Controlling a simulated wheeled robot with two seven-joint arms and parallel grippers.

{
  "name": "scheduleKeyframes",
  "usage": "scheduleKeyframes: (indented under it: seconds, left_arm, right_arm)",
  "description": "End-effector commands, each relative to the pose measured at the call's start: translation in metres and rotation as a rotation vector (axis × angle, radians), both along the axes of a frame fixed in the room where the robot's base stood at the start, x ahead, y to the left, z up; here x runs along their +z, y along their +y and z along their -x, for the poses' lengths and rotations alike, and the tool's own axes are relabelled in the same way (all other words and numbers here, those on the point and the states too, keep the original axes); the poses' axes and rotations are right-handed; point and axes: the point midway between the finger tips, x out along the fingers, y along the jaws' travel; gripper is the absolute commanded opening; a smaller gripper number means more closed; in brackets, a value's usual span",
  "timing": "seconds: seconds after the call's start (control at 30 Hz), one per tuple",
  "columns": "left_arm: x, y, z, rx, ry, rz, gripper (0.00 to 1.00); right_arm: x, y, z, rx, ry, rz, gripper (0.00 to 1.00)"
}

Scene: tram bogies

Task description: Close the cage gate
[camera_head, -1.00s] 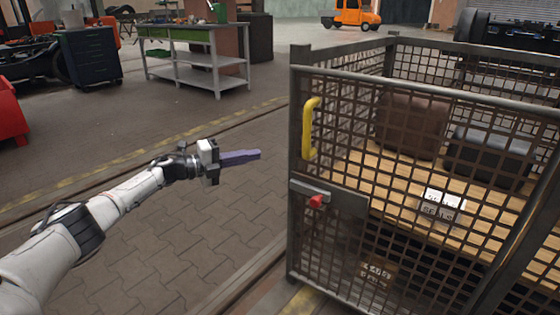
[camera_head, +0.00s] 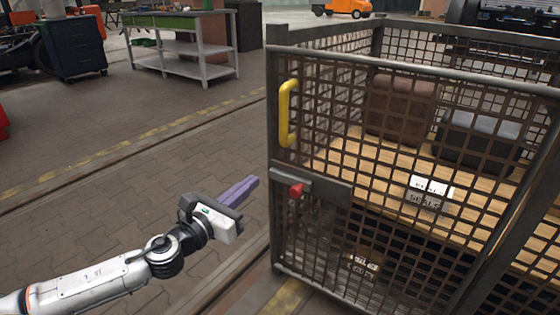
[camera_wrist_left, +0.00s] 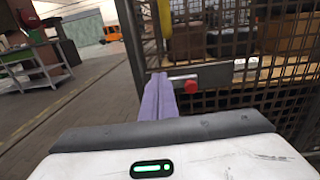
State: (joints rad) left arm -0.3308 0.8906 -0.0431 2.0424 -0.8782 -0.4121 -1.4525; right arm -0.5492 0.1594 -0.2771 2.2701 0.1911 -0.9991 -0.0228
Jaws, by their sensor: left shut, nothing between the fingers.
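The cage gate (camera_head: 400,130) is a dark mesh panel on the front of the cage, with a yellow handle (camera_head: 287,112) on its left side. Below the handle is a latch plate with a red knob (camera_head: 296,190). The gate's left edge appears to stand against the left post; I cannot tell whether it is latched. My left gripper (camera_head: 250,186), with purple fingers, is shut and empty, left of the latch and apart from it in the head view. In the left wrist view, its fingertips (camera_wrist_left: 158,82) appear just left of the red knob (camera_wrist_left: 190,87). My right gripper is not in view.
Inside the cage, a brown case (camera_head: 400,105) and a dark case (camera_head: 480,140) rest on a wooden floor. A workbench (camera_head: 185,45) and a dark cabinet (camera_head: 72,42) stand at the back left. The paved floor left of the cage is clear.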

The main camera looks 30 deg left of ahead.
Motion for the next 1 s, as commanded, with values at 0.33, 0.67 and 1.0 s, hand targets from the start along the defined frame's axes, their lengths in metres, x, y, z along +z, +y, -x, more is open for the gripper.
scheduleKeyframes:
  seconds: [0.33, 0.67, 1.0]
  left_arm:
    - [0.001, 0.001, -0.049, 0.000, -0.002, 0.003, 0.00]
    - [0.000, 0.002, -0.100, -0.001, -0.002, 0.004, 0.00]
    - [-0.001, 0.002, -0.131, -0.003, 0.002, 0.005, 0.00]
  right_arm:
    - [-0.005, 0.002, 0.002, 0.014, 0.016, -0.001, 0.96]
    - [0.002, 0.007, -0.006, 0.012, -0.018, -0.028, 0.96]
    - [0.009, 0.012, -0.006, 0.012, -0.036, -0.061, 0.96]
